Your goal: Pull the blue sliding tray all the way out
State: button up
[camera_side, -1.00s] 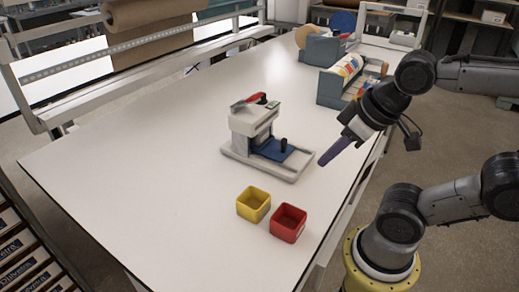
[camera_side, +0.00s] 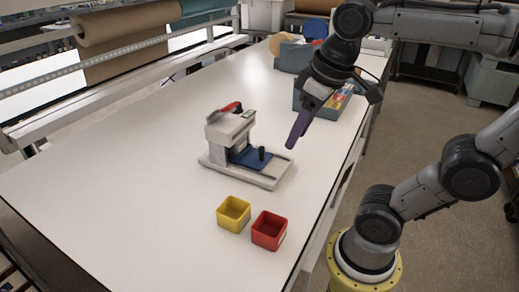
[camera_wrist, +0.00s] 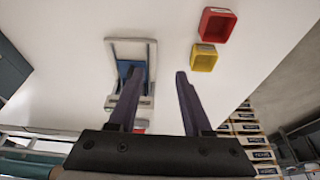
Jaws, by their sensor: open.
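The blue sliding tray (camera_side: 243,158) lies in the grey base of a small press-like device (camera_side: 228,132) on the white table. A black upright knob (camera_side: 261,153) stands on the tray. My gripper (camera_side: 292,144) is above the table, to the right of the knob and apart from it. In the wrist view my gripper (camera_wrist: 156,72) has its two dark purple fingers spread, with nothing between them. The left finger there partly hides the blue tray (camera_wrist: 122,68) and the device's frame (camera_wrist: 153,60). The knob cannot be made out in that view.
A yellow bin (camera_side: 233,215) and a red bin (camera_side: 269,231) stand in front of the device. A blue-grey holder with colourful contents (camera_side: 340,103) stands behind my gripper. The table (camera_side: 110,170) is clear left of the device.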

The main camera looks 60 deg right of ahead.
jog(key=w+d+r+m+g, duration=0.1)
jog(key=w+d+r+g, duration=0.15)
jog(key=w, duration=0.45)
jog(key=m+g, duration=0.1)
send_near(262, 147)
notch_tip(262, 147, down, 11)
jog(key=shift+w+d+r, duration=0.1)
jog(key=shift+w+r, duration=0.05)
jog(key=shift+r, duration=0.05)
grip_shut()
jog(key=shift+r, duration=0.1)
dwell(1.2)
